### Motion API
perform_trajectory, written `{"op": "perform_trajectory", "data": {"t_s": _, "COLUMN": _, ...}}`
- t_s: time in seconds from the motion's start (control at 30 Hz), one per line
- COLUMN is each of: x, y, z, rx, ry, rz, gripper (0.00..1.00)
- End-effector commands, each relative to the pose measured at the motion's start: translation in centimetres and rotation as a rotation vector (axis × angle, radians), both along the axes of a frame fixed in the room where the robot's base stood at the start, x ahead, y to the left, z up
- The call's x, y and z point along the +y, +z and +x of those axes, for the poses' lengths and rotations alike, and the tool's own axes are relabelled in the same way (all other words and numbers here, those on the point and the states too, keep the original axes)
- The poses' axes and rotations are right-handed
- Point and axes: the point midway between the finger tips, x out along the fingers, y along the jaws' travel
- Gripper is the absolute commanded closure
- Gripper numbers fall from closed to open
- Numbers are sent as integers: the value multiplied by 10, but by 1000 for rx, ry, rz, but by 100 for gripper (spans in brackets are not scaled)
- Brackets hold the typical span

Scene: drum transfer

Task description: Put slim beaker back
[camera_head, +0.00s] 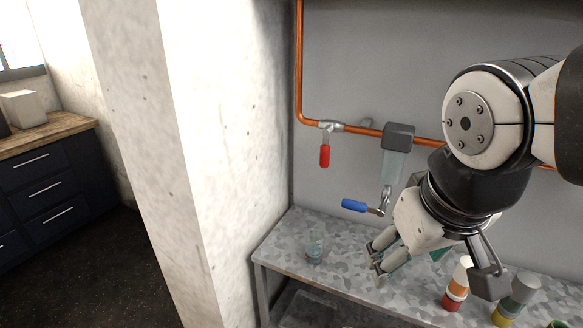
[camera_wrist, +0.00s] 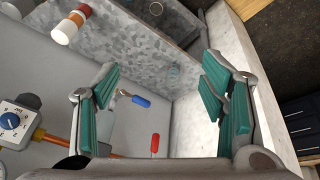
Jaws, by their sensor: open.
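A small clear glass beaker (camera_head: 315,248) stands on the left end of the mottled metal table (camera_head: 279,262). It is faint in the wrist view (camera_wrist: 174,70), on the table (camera_wrist: 150,42) and between the finger directions. My gripper (camera_head: 376,262) is open and empty. It hangs over the table, to the right of the beaker and apart from it. In the wrist view, the green-padded fingers of my gripper (camera_wrist: 162,92) are spread wide with nothing between them.
Orange-and-white (camera_head: 457,285) and grey-and-yellow (camera_head: 515,300) containers stand at the right on the table. An orange pipe (camera_head: 302,70) with a red-handled valve (camera_head: 325,156) and a blue-handled tap (camera_head: 354,205) lies along the back wall. A concrete pillar (camera_head: 205,150) borders the table's left.

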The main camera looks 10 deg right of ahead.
Motion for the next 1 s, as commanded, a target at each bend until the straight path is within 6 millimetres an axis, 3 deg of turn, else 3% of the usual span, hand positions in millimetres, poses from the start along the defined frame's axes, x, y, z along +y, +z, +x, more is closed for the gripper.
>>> {"op": "perform_trajectory", "data": {"t_s": 0.1, "x": 10, "y": 3, "z": -24, "rx": -14, "ry": -6, "rz": 67, "gripper": 35}}
{"op": "perform_trajectory", "data": {"t_s": 0.23, "x": 16, "y": 3, "z": -37, "rx": -15, "ry": -8, "rz": 107, "gripper": 35}}
{"op": "perform_trajectory", "data": {"t_s": 1.0, "x": 17, "y": 4, "z": -39, "rx": -17, "ry": -9, "rz": 111, "gripper": 35}}
